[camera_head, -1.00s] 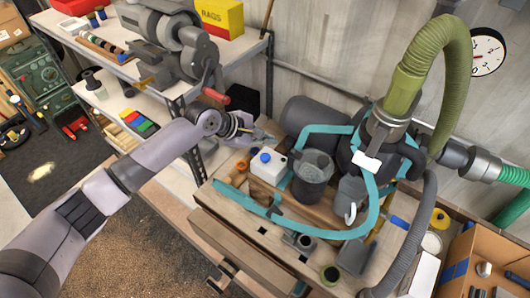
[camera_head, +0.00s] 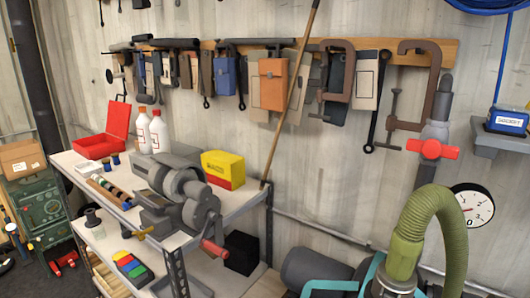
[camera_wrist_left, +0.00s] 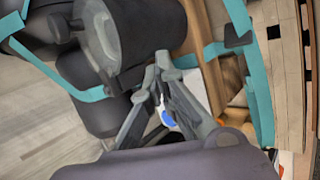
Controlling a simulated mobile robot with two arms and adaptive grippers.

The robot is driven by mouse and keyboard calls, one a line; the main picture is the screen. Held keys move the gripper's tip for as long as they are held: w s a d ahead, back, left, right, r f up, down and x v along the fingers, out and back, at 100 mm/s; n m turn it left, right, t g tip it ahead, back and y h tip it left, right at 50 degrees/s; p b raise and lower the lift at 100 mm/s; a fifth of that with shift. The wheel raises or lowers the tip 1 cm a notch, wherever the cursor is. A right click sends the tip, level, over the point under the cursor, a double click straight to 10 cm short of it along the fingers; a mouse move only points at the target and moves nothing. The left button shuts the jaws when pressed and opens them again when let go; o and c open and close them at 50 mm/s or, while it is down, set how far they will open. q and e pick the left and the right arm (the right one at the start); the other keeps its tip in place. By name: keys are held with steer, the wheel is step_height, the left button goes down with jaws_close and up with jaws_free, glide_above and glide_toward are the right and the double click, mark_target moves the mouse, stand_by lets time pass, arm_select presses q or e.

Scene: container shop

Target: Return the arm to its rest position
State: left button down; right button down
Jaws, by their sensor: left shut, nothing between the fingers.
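My left gripper (camera_wrist_left: 160,72) shows only in the left wrist view. Its fingers are closed together with nothing between them. A white container with a blue cap (camera_wrist_left: 168,119) is partly hidden behind the fingers; I cannot tell how far it is from them. No arm of mine shows in the head view. My right gripper is in neither current view.
The head view shows a shelf with a grey machine (camera_head: 180,195), a yellow box (camera_head: 223,169) and a green hose (camera_head: 440,225).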

arm_select(q)
steer(key=s+a+f+m+y, duration=0.3)
steer(key=s+a+m+y, duration=0.15)
steer(key=s+a, duration=0.7)
steer(key=s+a+f+m+y, duration=0.25)
steer(key=s+a+m, duration=0.35)
steer(key=s+a, duration=0.55)
step_height(320, 180, down, 31)
steer(key=s+g+b, duration=0.2)
steer(key=b, duration=0.6)
steer(key=s+a+f+b, duration=0.1)
steer(key=s+f+b, duration=0.2)
steer(key=s+f, duration=0.5)
steer(key=s+a+f+y+b, duration=0.1)
steer(key=s+f+b, duration=0.2)
steer(key=s+f, duration=0.6)
step_height(320, 180, down, 7)
steer(key=shift+s+a+f+g, duration=0.15)
steer(key=shift+a+g, duration=0.2)
steer(key=shift+g, duration=0.05)
